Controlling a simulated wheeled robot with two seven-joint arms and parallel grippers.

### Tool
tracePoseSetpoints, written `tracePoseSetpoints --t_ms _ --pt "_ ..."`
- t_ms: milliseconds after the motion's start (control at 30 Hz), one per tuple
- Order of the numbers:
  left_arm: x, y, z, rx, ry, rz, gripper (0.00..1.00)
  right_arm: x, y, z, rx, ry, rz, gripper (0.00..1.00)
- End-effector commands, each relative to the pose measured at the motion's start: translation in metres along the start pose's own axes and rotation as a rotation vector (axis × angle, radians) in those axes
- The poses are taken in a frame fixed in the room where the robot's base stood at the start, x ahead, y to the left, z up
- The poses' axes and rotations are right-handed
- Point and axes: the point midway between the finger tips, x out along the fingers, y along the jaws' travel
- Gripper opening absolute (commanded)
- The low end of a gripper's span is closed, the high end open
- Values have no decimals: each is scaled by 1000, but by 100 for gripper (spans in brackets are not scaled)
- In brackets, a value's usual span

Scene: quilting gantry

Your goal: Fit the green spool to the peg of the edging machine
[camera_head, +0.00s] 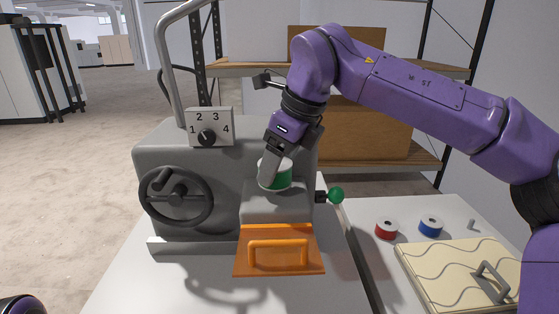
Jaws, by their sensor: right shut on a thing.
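The green spool (280,180), a green band with pale rims, is at the top of the front block of the grey edging machine (225,170). My right gripper (271,172) comes down from above, tilted, and is shut on the spool. One finger covers the spool's left part. The peg does not show; the spool and gripper hide that spot, so I cannot tell whether the spool is around it or just above it. My left gripper is out of view.
The machine has a numbered dial (207,138), a handwheel (176,197), an orange flap (278,250) and a green-knobbed lever (336,195). Red (386,230) and blue (431,227) spools and a cream panel with a handle (455,270) lie at right. The table front is clear.

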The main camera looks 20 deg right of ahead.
Motion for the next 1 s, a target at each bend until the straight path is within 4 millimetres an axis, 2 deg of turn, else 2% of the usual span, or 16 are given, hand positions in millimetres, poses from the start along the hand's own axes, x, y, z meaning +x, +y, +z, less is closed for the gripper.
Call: tracePoseSetpoints --t_ms 800,833,900,933,1000 --pt "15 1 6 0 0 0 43 20 0 -8 0 0 0 30" --pt "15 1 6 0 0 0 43 20 0 -8 0 0 0 70" --pt "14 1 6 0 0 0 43 19 0 -7 0 0 0 93" --pt "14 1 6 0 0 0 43 19 0 -7 0 0 0 97" --pt "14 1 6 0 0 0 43 19 0 -7 0 0 0 97"
